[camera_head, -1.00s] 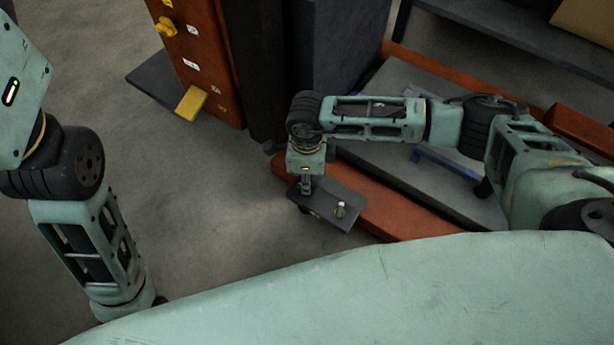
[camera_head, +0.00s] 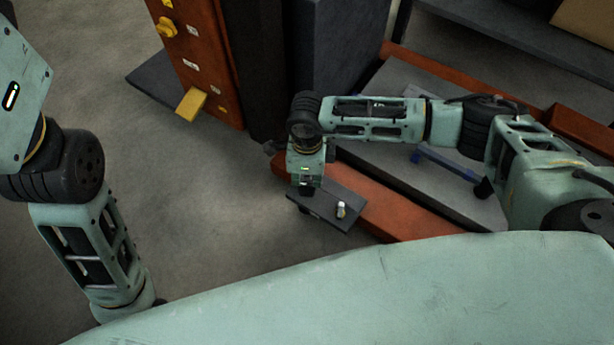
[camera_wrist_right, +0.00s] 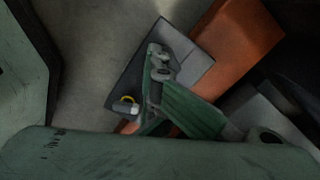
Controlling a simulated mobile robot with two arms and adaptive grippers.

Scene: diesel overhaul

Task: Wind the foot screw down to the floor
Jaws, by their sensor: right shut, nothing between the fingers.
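A dark flat plate (camera_head: 325,211) juts out from the end of an orange beam, low over the floor. A small upright fitting with a pale top (camera_head: 341,209) stands on it. In the right wrist view the plate (camera_wrist_right: 190,58) also shows, with a pale cylinder beside a yellow ring (camera_wrist_right: 126,106). I cannot tell for certain which part is the foot screw. My right gripper (camera_head: 304,190) is over the plate's left end; its closed fingers (camera_wrist_right: 157,58) show in the wrist view with nothing between them. Contact is unclear. My left arm shows at left, its gripper out of view.
The orange beam (camera_head: 395,203) and a grey deck (camera_head: 425,185) lie right of the plate. An orange cabinet (camera_head: 200,60) with yellow knobs and a dark column (camera_head: 330,50) stand behind. Grey floor (camera_head: 215,200) is open to the left.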

